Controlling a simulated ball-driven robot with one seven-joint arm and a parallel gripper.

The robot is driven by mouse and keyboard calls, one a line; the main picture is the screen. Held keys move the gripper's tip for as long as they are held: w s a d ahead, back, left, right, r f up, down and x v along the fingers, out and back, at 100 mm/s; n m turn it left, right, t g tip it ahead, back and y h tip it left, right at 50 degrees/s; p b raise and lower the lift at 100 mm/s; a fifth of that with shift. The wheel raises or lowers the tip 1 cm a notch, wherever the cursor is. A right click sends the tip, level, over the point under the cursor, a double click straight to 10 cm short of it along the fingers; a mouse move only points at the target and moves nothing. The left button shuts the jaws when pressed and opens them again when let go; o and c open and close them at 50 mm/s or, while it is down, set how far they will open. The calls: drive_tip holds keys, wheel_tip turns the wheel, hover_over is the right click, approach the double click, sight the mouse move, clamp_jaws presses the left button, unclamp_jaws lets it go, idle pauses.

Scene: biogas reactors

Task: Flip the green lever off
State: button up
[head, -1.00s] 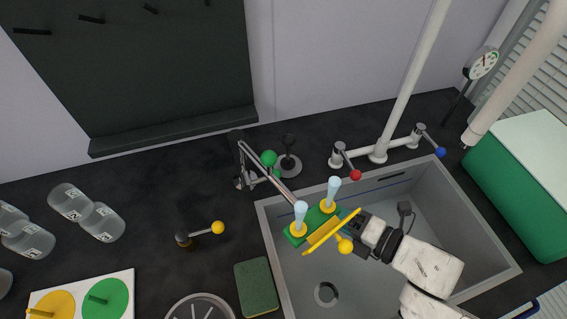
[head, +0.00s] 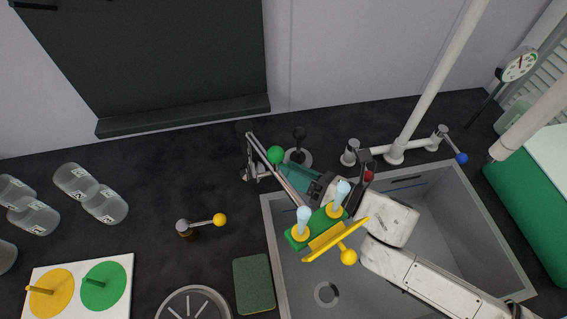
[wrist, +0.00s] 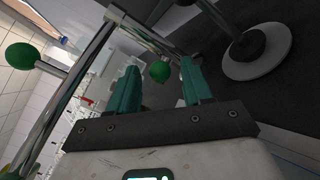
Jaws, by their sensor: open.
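The green lever shows as a green ball knob (head: 276,154) beside the metal tap (head: 252,165) behind the sink's back left corner. In the wrist view, one green ball (wrist: 159,70) appears between my fingers, beyond them. Another green ball (wrist: 22,55) is at the left, on a metal rod. I cannot tell for certain which ball is the lever's. My gripper (head: 290,178), with teal fingers, is just right of and below the knob in the head view. The wrist view shows my gripper (wrist: 160,86) open, with no visible contact with the knob.
A grey sink (head: 430,270) lies below my arm. A green and yellow piece (head: 328,232) with two pale blue knobs is near its left edge. A black-stemmed round base (head: 299,156), a yellow-knobbed lever (head: 219,220) and a blue-knobbed lever (head: 461,157) stand nearby.

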sight(270, 174)
drive_tip(key=shift+x, duration=1.25)
clamp_jaws()
